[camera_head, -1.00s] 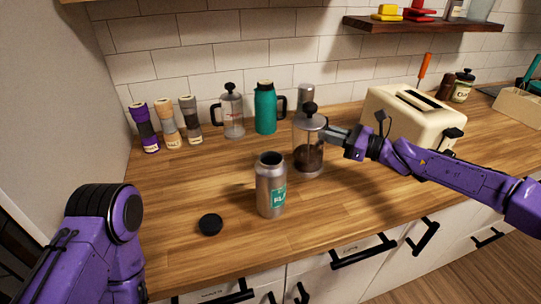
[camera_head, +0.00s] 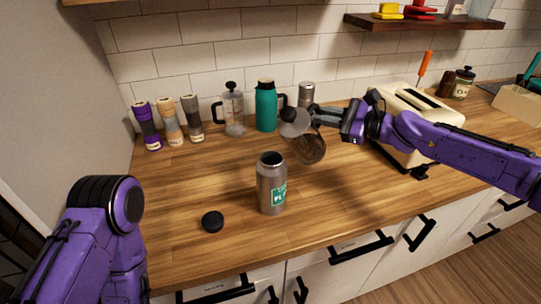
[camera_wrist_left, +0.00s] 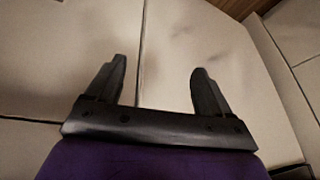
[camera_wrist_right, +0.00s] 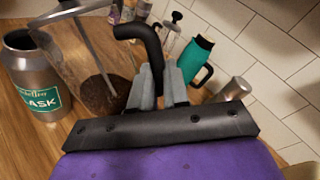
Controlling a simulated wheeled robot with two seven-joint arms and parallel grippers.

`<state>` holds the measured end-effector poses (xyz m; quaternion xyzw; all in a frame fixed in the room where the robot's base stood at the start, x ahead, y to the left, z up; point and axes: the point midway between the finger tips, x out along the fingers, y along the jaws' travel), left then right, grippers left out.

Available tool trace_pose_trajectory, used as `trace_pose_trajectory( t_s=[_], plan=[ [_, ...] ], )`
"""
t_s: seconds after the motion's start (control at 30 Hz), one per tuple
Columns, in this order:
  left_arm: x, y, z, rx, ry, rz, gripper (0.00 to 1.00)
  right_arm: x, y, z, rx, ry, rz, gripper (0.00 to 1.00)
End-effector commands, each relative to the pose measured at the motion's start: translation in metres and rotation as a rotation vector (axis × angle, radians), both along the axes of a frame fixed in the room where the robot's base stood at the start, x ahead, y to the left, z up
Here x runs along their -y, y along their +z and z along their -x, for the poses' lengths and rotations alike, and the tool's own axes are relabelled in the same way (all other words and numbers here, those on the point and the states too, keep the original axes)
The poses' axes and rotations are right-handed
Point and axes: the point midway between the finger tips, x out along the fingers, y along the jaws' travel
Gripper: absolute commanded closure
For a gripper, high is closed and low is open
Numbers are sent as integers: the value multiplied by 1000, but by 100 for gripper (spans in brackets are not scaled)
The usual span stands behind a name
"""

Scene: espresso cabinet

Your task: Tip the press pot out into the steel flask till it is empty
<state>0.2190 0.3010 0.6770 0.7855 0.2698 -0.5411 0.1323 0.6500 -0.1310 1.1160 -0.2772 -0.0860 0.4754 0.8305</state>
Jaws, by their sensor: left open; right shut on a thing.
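The steel flask (camera_head: 271,190) stands upright and open on the counter, its green label toward the right. It also shows at the left of the right wrist view (camera_wrist_right: 32,75). The press pot (camera_head: 309,147) is clear glass with dark contents. It is tilted with its lid end toward the flask, above the counter and to the flask's upper right. My right gripper (camera_head: 318,115) is shut on the pot's black handle (camera_wrist_right: 143,42). The dark contents (camera_wrist_right: 103,95) lie in the pot's base end. My left gripper (camera_wrist_left: 163,82) is open and empty, facing pale cabinet panels.
A black cap (camera_head: 212,221) lies left of the flask. Behind stand a second press pot (camera_head: 233,112), a teal jug (camera_head: 266,107), a small steel canister (camera_head: 306,95) and several spice mills (camera_head: 169,122). A cream toaster (camera_head: 408,120) stands behind my right arm.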

Motion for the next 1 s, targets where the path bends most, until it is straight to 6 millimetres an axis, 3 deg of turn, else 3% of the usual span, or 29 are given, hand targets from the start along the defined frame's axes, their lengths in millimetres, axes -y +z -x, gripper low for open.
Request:
trace_pose_trajectory(
  t_s=[0.5, 1.0],
  plan=[
    [0, 13, 0, 0, 0, 0, 19, -13, 40, 13, 187, 0, 180, 100],
    [0, 17, 0, 0, 0, 0, 19, -18, 56, 18, 277, 1, 269, 100]
  ],
)
